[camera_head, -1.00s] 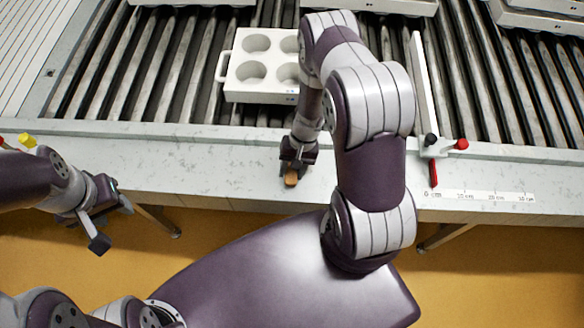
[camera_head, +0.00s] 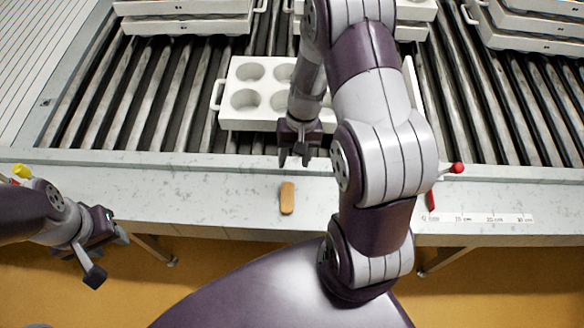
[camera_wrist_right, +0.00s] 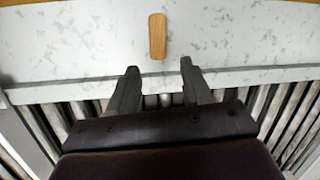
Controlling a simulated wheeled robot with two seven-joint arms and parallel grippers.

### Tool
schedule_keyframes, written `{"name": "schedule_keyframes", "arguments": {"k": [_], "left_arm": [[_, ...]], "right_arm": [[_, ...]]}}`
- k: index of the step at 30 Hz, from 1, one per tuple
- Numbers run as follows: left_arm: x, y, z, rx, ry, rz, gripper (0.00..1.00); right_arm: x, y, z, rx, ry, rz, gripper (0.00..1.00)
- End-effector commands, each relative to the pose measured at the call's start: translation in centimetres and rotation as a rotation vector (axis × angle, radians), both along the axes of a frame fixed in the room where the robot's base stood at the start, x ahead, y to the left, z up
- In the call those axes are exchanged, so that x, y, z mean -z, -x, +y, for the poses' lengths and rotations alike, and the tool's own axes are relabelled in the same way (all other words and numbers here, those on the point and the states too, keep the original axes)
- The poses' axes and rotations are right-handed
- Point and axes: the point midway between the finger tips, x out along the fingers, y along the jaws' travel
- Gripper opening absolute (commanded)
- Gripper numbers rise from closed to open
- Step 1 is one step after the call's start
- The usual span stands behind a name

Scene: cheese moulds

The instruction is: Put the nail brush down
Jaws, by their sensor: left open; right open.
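The nail brush (camera_head: 287,198) lies on the pale speckled ledge (camera_head: 230,188) in front of the rollers, its tan wooden back up. It also shows in the right wrist view (camera_wrist_right: 157,36), beyond the fingertips and touched by neither. My right gripper (camera_head: 296,163) is open and empty, above the ledge's back edge and apart from the brush. The right wrist view shows its two spread fingers (camera_wrist_right: 158,64) with nothing between them. My left gripper (camera_head: 108,258) is open and empty at the far left, in front of the ledge.
A white mould block (camera_head: 226,112) with round cups stands on the roller conveyor (camera_head: 160,110) behind my right gripper. More white moulds (camera_head: 185,24) are stacked at the back. A red-knobbed clamp (camera_head: 457,168) and a ruler strip (camera_head: 490,217) are right of my right arm. The ledge left of the brush is clear.

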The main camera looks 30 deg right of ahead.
Motion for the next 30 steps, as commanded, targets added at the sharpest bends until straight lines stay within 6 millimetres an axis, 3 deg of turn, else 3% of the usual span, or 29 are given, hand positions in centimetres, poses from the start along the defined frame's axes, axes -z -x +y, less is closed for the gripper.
{"name": "schedule_keyframes", "arguments": {"k": [1,3,6,8,12,30], "left_arm": [[-0.1,0.0,0.0,0.0,0.0,0.0,0.45],[0.0,0.0,0.0,0.0,0.0,0.0,0.45],[0.0,0.0,0.0,0.0,0.0,0.0,0.45],[0.0,0.0,0.0,0.0,0.0,0.0,0.45],[0.0,0.0,0.0,0.0,0.0,0.0,0.45],[0.0,0.0,0.0,0.0,0.0,0.0,0.45]], "right_arm": [[-3.1,0.3,1.2,-0.084,0.048,-0.053,0.49],[-6.6,1.7,2.7,-0.197,0.115,-0.128,0.49],[-9.8,3.8,4.2,-0.32,0.178,-0.224,0.49],[-10.8,4.7,4.7,-0.364,0.198,-0.261,0.49],[-11.3,5.4,5.0,-0.394,0.212,-0.284,0.49],[-11.2,5.4,4.9,-0.39,0.21,-0.28,0.49]]}}
